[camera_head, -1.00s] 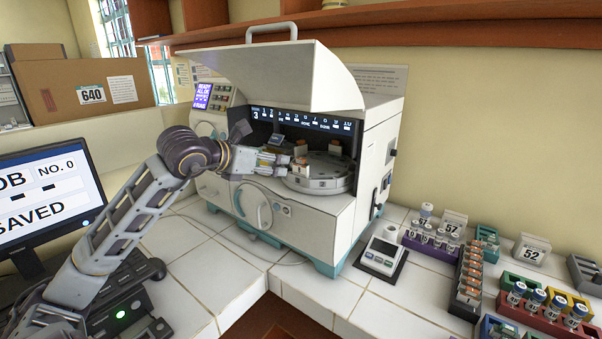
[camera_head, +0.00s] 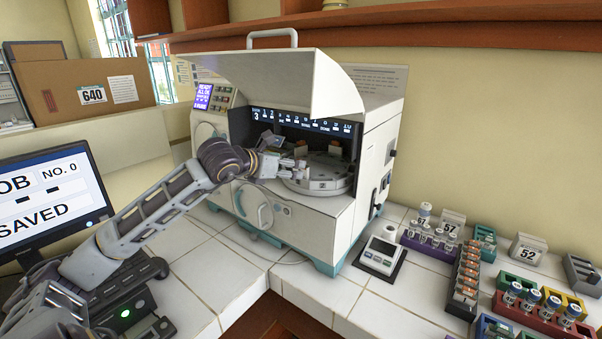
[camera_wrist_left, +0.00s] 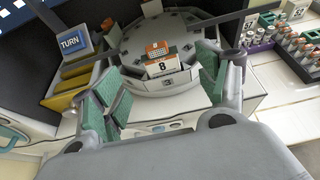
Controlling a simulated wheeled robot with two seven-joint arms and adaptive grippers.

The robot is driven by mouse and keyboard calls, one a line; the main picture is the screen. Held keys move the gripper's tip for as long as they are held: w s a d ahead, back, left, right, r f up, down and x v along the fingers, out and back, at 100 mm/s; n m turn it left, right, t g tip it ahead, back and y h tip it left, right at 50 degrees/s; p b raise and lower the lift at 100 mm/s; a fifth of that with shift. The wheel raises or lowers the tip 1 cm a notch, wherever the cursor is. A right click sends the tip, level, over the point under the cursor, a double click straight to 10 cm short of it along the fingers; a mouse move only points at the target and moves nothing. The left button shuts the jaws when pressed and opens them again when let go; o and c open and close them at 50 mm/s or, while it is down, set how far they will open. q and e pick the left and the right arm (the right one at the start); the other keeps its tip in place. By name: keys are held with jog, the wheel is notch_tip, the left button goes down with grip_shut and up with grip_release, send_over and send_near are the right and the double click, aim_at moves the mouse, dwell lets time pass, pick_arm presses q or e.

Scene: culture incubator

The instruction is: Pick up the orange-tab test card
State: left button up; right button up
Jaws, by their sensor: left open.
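The orange-tab test card (camera_wrist_left: 160,58), white with an orange top and the number 8, stands in a holder at the near edge of the round grey carousel (camera_wrist_left: 185,25). In the head view the card (camera_head: 301,151) is small and partly hidden by my gripper; the carousel (camera_head: 318,185) sits inside the open white incubator (camera_head: 300,225). My left gripper (camera_head: 291,165) is open at the carousel's left front. In the wrist view its green-padded fingers (camera_wrist_left: 158,72) are spread to either side of the card, with gaps between. My right gripper is not in view.
Another orange-topped card (camera_wrist_left: 152,8) stands farther back on the carousel. A blue TURN block (camera_wrist_left: 73,42) is left of it. The incubator's raised lid (camera_head: 290,80) hangs above. A small scale (camera_head: 381,256) and vial racks (camera_head: 430,244) stand on the tiles to the right.

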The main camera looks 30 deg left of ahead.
pick_arm(q)
jog(key=shift+w, duration=0.1)
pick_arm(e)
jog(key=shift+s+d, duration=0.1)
pick_arm(q)
jog(key=p+x, duration=0.2)
jog(key=x, duration=0.2)
jog(key=shift+a+f, duration=0.1)
jog(key=shift+w+f+p, duration=0.2)
jog(key=shift+w+p, duration=0.15)
jog(key=shift+w, duration=0.1)
jog(key=shift+f, duration=0.15)
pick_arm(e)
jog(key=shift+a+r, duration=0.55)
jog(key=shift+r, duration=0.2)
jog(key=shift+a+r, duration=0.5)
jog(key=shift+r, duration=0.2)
pick_arm(q)
jog(key=c, duration=0.9)
